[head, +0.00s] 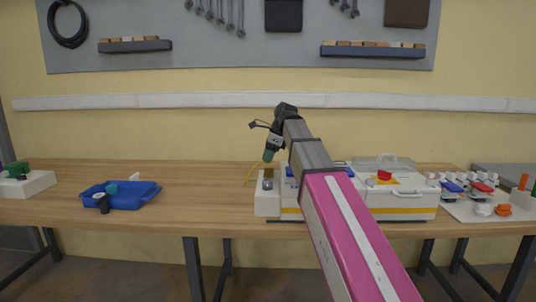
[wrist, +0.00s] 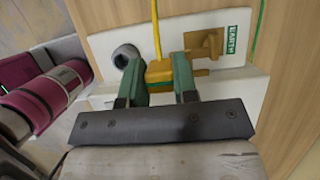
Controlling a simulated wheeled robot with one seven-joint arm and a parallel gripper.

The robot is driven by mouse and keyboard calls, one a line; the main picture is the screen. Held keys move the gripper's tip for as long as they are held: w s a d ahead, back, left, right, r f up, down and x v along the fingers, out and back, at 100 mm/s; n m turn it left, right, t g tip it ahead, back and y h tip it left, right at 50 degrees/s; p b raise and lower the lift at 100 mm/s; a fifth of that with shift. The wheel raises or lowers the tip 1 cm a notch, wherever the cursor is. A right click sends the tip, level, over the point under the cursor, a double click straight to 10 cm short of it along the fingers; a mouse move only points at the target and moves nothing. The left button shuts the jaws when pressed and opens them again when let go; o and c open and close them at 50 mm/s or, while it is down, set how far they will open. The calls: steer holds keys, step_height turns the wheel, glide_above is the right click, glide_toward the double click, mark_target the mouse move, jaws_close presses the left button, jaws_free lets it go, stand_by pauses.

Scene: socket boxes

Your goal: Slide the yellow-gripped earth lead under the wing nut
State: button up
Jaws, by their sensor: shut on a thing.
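In the wrist view my gripper (wrist: 158,78) has its two green fingers shut on the yellow grip (wrist: 159,71) of the earth lead. The yellow cable (wrist: 156,28) runs from the grip to the top of the picture. A brass-coloured wing nut (wrist: 208,45) stands just right of the grip, beside the green EARTH label (wrist: 236,38). Fingers hide part of the grip, and I cannot tell whether the lead's end touches the terminal. In the head view my gripper (head: 269,154) points down above the left end of the white socket box (head: 267,205).
A grey round fitting (wrist: 125,55) sits on the white face left of my fingers. In the head view a blue tray (head: 135,197) with small items lies left on the wooden bench (head: 205,185). A white case (head: 400,200) stands right, partly behind my arm. Bench between tray and box is clear.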

mark_target(268, 169)
steer(key=shift+f, duration=3.15)
steer(key=shift+f, duration=0.35)
steer(key=shift+w+f, duration=0.1)
steer(key=shift+w, duration=0.2)
steer(key=shift+w, duration=0.6)
steer(key=shift+w, duration=0.2)
steer(key=shift+w, duration=0.45)
steer(key=o, duration=1)
